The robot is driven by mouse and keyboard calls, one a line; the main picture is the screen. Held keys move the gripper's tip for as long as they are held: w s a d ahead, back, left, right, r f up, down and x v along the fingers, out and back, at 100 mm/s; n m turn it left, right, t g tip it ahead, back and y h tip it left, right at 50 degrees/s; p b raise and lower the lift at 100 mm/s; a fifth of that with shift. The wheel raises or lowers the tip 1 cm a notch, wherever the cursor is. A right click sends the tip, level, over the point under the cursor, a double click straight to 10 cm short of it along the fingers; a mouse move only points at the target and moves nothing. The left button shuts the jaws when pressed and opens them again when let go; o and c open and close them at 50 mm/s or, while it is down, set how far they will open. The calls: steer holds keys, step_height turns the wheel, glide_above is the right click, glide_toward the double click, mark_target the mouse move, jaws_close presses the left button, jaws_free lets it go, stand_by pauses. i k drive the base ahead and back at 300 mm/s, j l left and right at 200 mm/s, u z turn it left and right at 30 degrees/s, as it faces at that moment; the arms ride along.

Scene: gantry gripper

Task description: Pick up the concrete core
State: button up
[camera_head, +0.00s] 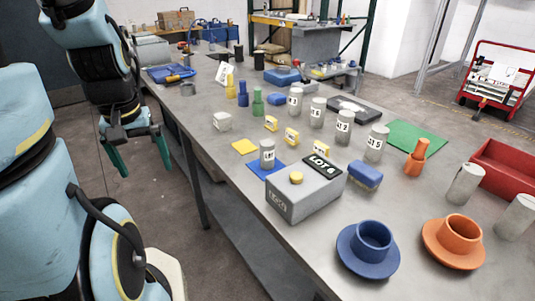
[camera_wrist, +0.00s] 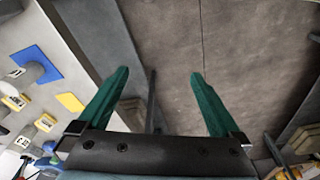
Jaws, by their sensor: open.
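Several grey concrete cores stand on the table. One labelled core (camera_head: 267,154) stands on a blue square near the table's left edge. A row of labelled cores stands behind it, including ones at the back (camera_head: 295,101), beside it (camera_head: 317,113), in the middle (camera_head: 343,128) and at the front right (camera_head: 376,144). Two plainer cores stand at the right (camera_head: 465,184) (camera_head: 516,218). I cannot tell which one the task means. My gripper (camera_head: 140,160) is open and empty beside the table's left edge, over the floor.
A blue flanged cup (camera_head: 372,240) and an orange one (camera_head: 453,240) stand at the front. A red bin (camera_head: 510,168) is at right. Small bottles and yellow tags crowd the middle.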

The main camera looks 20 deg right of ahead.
mark_target(266, 146)
steer(key=k+l+u, duration=0.2)
steer(key=k+u, duration=1)
steer(key=i+l, duration=0.05)
